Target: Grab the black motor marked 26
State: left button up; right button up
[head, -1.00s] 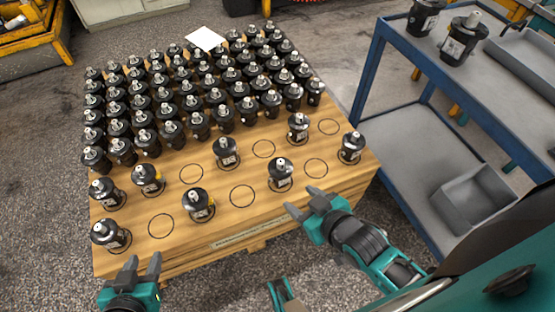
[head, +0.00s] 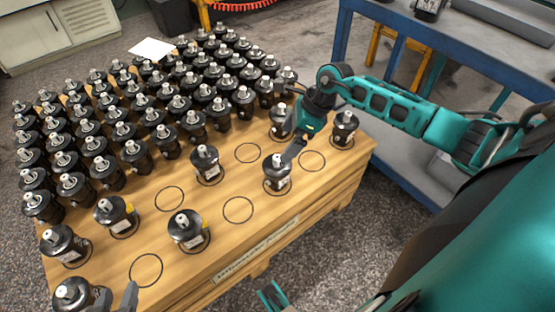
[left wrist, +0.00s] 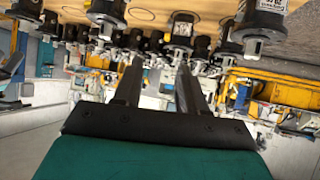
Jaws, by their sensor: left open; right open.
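Black motors with silver shafts and white labels stand upright on a wooden pallet (head: 215,262). I cannot read a 26 on any label in the head view. My right gripper (head: 287,120) is open, over the pallet's right part. Its fingers show around a back motor (head: 279,118), and one fingertip overlaps the front motor (head: 277,172); contact cannot be told. My left gripper (head: 117,297) is open at the bottom left, beside the front-left corner motor (head: 73,294). In the left wrist view its open fingers (left wrist: 160,82) have nothing between them, with motors upside down beyond.
Tightly packed motors (head: 130,125) fill the pallet's back. Empty drawn circles lie between the spaced front motors. A white sheet (head: 152,48) lies at the back. A blue cart (head: 385,25) stands at the right behind my right arm.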

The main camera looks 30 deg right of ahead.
aim_at(277, 163)
jog(key=shift+h, duration=0.5)
jog(key=f, duration=0.2)
jog(key=w+f+b, duration=0.1)
jog(key=f, duration=0.1)
jog(key=f+b, duration=0.1)
jog(key=f, duration=0.1)
jog(key=shift+w+f, duration=0.3)
jog(key=shift+f, duration=0.05)
jog(key=shift+a+f+b, duration=0.25)
jog(key=shift+f+b, duration=0.05)
jog(key=shift+f, duration=0.15)
jog(key=b+x, duration=0.2)
jog(key=x, duration=0.2)
jog(key=shift+s+f, duration=0.15)
jog(key=shift+f, duration=0.2)
jog(key=shift+a+f, duration=0.1)
jog(key=shift+f, duration=0.05)
jog(key=shift+c, duration=0.3)
jog(key=c, duration=1.7)
pick_arm(q)
jog(key=shift+w+d+f, duration=0.1)
jog(key=shift+d+f, duration=0.25)
jog(key=shift+f, duration=0.3)
jog(key=shift+w+d+f, duration=0.1)
jog(key=shift+d+f, duration=0.2)
jog(key=shift+f, duration=0.3)
pick_arm(e)
jog(key=shift+w+r, duration=0.2)
jog(key=shift+r, duration=0.05)
